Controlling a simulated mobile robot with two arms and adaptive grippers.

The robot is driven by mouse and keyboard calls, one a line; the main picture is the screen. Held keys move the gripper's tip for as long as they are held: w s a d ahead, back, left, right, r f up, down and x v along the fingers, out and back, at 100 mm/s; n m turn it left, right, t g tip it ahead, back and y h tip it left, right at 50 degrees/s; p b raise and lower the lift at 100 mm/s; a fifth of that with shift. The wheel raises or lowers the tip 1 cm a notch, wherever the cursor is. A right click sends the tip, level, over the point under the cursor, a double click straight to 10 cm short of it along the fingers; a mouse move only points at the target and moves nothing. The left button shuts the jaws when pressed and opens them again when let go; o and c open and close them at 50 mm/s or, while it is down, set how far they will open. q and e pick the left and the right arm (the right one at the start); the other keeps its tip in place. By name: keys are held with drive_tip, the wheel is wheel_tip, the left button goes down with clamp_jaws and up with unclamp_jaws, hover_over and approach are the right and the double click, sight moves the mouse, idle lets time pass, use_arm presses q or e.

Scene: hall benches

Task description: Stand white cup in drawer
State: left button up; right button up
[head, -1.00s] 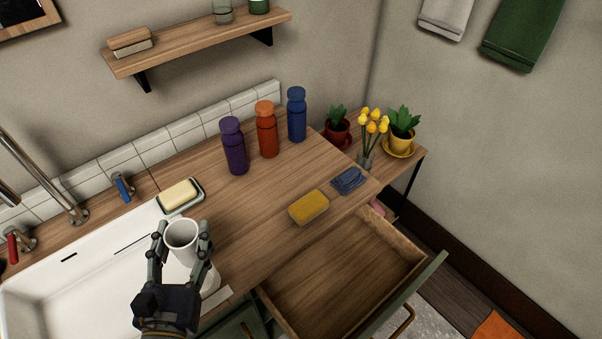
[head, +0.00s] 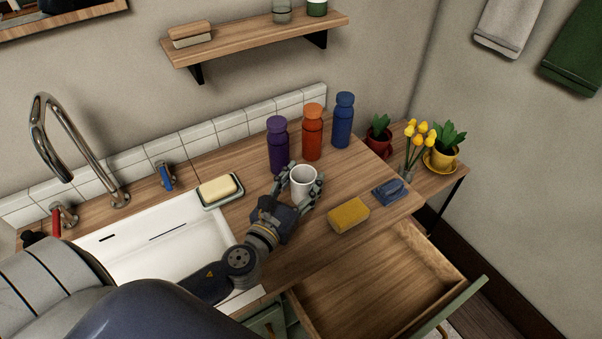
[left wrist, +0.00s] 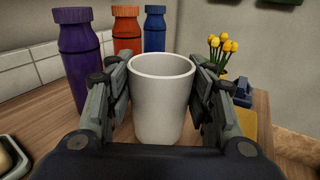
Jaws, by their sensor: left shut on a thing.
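The white cup (head: 303,183) is upright between the fingers of my left gripper (head: 300,186), over the wooden counter in the head view. In the left wrist view the cup (left wrist: 162,100) fills the middle, with a finger against each side; its inside looks empty. My left gripper is shut on it. I cannot tell how high the cup is above the counter. The drawer (head: 385,290) is pulled open below the counter at the lower right, and its visible floor is bare. My right gripper is not in view.
Purple (head: 278,145), orange (head: 312,132) and blue (head: 343,120) bottles stand behind the cup. The sink (head: 150,240) is at left.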

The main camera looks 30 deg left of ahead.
sight(300, 178)
use_arm(q)
drive_tip(key=w+a, duration=0.1)
drive_tip(key=w, duration=0.1)
drive_tip(key=w+a, duration=0.1)
drive_tip(key=shift+w+a+f, duration=0.2)
drive_tip(key=shift+w+a, duration=0.1)
drive_tip(key=shift+w, duration=0.1)
drive_tip(key=shift+w+a+f, duration=0.1)
drive_tip(key=shift+w+f, duration=0.05)
drive_tip(key=shift+f+b, duration=0.75)
drive_tip(key=shift+f, duration=0.9)
drive_tip(key=shift+f, duration=0.2)
drive_tip(key=o, duration=1)
drive_tip(key=shift+c, duration=0.2)
drive_tip(key=shift+o, duration=0.5)
